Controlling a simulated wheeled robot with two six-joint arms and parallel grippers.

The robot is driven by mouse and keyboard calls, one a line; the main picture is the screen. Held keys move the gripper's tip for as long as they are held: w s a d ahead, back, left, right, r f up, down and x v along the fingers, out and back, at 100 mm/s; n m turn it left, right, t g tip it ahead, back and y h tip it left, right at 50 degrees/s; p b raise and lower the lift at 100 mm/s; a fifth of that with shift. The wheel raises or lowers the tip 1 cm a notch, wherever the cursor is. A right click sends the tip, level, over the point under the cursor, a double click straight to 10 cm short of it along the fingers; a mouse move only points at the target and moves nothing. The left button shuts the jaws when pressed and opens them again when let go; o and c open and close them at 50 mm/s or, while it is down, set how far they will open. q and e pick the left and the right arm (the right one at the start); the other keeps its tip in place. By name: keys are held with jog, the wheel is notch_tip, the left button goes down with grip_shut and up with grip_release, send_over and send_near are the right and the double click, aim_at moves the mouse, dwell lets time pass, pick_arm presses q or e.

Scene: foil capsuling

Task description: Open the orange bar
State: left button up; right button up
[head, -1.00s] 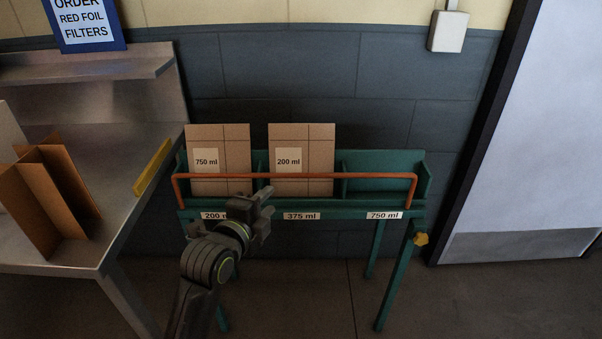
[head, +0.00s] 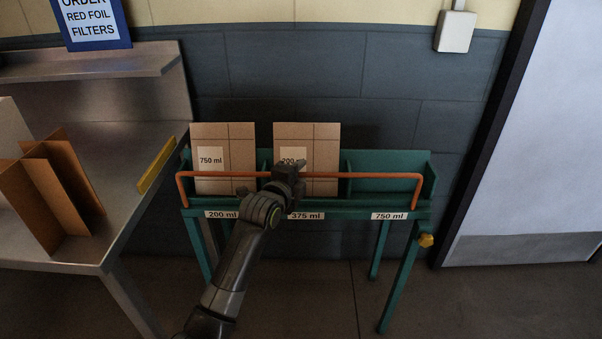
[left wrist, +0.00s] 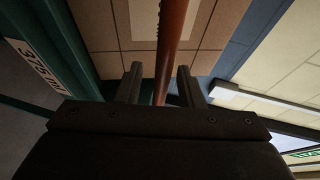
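The orange bar (head: 367,175) runs across the front of the green rack (head: 388,188) and bends down at both ends. My left gripper (head: 288,172) is at the middle of the bar, in front of the second cardboard divider. In the left wrist view, the bar (left wrist: 171,45) passes between the two separated fingers of my left gripper (left wrist: 159,84). The fingers look open, with a gap on each side of the bar. My right gripper is in neither view.
Two cardboard dividers, one marked 750 ml (head: 211,160) and one marked 200 ml (head: 325,158), stand in the rack behind the bar. The right bay is empty. A steel table (head: 122,200) with a brown cardboard divider (head: 60,190) stands at left. A yellow knob (head: 426,240) is on the rack's right leg.

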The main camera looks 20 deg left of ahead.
pick_arm(q)
jog(key=shift+w+f, duration=0.1)
jog(key=shift+w, duration=0.55)
grip_shut()
